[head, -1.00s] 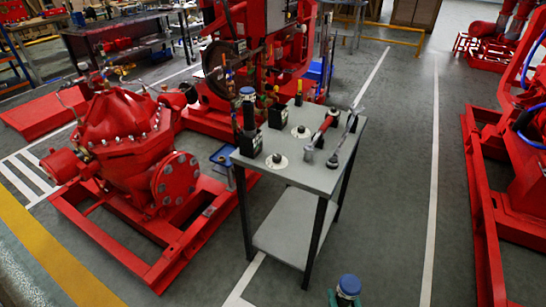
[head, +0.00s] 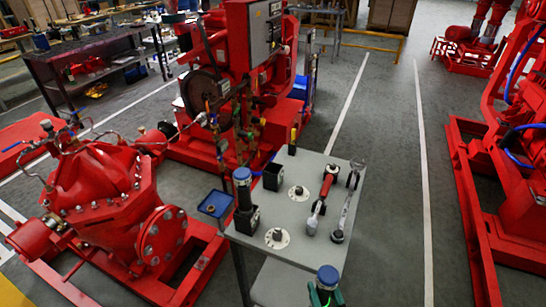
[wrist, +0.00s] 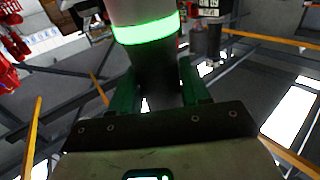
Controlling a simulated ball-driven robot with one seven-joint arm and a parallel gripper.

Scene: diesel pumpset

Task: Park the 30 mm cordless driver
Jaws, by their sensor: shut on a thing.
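My gripper (head: 327,296) is at the bottom of the head view, at the table's near edge. Its green fingers are shut on a cordless driver (head: 327,276) with a blue cap. In the wrist view the driver (wrist: 150,65) stands between the fingers, dark with a lit green ring; its lower end is hidden. A similar blue-capped driver (head: 243,185) stands upright in a black holder (head: 245,219) on the left of the grey table (head: 312,258). Another black square holder (head: 272,176) behind it looks empty. I cannot read any size marking.
Two pale round discs (head: 277,238) (head: 299,193) lie on the table. A red-handled tool (head: 322,200) and a long silver wrench (head: 347,205) lie at its right. A small dark yellow-topped object (head: 293,140) stands at the back. A blue tray (head: 215,204) is at the left.

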